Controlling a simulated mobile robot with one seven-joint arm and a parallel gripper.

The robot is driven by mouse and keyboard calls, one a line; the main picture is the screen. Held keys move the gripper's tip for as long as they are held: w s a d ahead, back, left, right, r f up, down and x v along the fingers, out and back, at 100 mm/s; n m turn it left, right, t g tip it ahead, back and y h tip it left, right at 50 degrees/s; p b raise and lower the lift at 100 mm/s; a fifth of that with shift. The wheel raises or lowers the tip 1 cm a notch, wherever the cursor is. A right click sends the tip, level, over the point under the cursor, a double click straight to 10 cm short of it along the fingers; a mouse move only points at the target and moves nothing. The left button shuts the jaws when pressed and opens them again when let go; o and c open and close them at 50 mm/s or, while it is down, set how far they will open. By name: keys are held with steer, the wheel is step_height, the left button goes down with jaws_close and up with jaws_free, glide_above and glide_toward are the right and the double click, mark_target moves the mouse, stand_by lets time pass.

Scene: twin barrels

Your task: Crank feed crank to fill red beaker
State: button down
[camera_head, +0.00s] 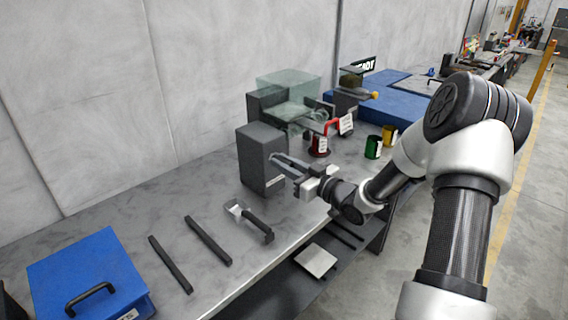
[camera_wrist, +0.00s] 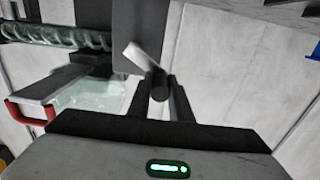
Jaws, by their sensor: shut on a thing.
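My gripper (camera_head: 285,163) is beside the dark grey machine block (camera_head: 260,160) on the bench. In the wrist view, my gripper (camera_wrist: 161,95) is shut on the dark round handle of the feed crank (camera_wrist: 145,57), whose pale arm runs up to the grey block. In the head view the crank is mostly hidden. The red beaker (camera_head: 319,146) stands upright behind my gripper, near the clear hopper machine (camera_head: 290,95); its contents cannot be made out. A clear tube with a spiral (camera_wrist: 60,37) shows in the wrist view.
A red handle (camera_head: 333,125) with a tag is by the red beaker. A green beaker (camera_head: 373,148) and a yellow beaker (camera_head: 389,134) stand to the right. A black-handled scraper (camera_head: 254,224), dark bars (camera_head: 208,240) and a blue box (camera_head: 88,270) lie nearer on the bench.

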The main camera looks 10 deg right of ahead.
steer(key=shift+f, duration=0.1)
steer(key=f+n+b, duration=0.1)
steer(key=b, duration=0.1)
steer(key=n+b, duration=0.1)
steer(key=b, duration=0.2)
steer(key=shift+s+a+f+n, duration=0.2)
steer(key=shift+a+f+n, duration=0.1)
steer(key=shift+f+n, duration=0.1)
steer(key=n+b, duration=0.1)
steer(key=b, duration=0.2)
steer(key=f+n+b, duration=0.1)
steer(key=n+b, duration=0.1)
steer(key=b, duration=0.1)
steer(key=shift+s+a+f+n, duration=0.1)
steer(key=shift+a+f+n, duration=0.1)
steer(key=shift+n, duration=0.1)
steer(key=shift+b, duration=0.35)
steer(key=shift+d, duration=0.1)
steer(key=c, duration=1.6)
jaws_free()
steer(key=shift+s, duration=0.1)
steer(key=p+v, duration=0.1)
steer(key=v, duration=1.6)
steer(key=shift+s+d+p, duration=0.1)
steer(key=shift+d+p, duration=0.05)
steer(key=shift+p, duration=0.2)
